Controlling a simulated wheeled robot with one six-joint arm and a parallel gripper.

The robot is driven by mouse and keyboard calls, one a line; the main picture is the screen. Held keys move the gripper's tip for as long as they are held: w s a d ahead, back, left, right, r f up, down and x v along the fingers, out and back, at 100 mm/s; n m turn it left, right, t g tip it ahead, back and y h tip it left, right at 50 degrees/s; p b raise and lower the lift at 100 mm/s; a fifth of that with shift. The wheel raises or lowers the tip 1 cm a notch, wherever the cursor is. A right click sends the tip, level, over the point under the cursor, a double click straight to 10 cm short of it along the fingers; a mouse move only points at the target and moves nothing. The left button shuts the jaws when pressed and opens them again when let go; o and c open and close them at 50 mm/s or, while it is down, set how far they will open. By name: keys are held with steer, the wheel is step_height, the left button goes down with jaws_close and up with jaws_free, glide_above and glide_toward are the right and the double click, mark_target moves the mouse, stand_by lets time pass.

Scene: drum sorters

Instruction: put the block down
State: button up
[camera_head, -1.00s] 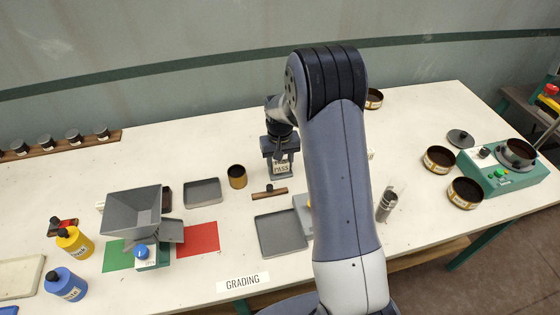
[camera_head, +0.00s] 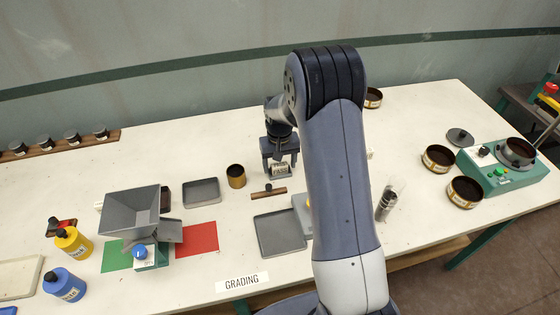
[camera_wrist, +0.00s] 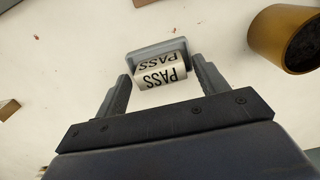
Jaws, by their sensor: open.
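The block (camera_wrist: 160,76), pale with black "PASS" lettering, is between the fingertips of my gripper (camera_wrist: 160,68) in the wrist view. "PASS" shows twice, on the pale front face and on a part against a grey backing. Both fingers stand open with a gap beside the block. In the head view the block (camera_head: 280,169) shows low between the fingers of my gripper (camera_head: 281,173), over the white table (camera_head: 340,250). I cannot tell for sure whether its underside rests on the table.
A brown cup (camera_head: 236,177) stands left of the gripper. A dark wooden-handled tool (camera_head: 270,193) and a grey tray (camera_head: 281,234) lie in front. Another grey tray (camera_head: 202,193) and a hopper (camera_head: 133,210) are further left. The table behind the cup is clear.

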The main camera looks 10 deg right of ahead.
step_height(320, 180, up, 13)
steer(key=b, duration=0.2)
steer(key=shift+f, duration=0.2)
steer(key=shift+w+a+f, duration=0.1)
step_height(320, 180, down, 13)
steer(key=shift+r+p, duration=0.2)
steer(key=shift+p, duration=0.35)
steer(key=shift+f+b, duration=0.4)
steer(key=shift+b, duration=0.05)
steer(key=shift+r+p, duration=0.5)
steer(key=shift+r, duration=0.15)
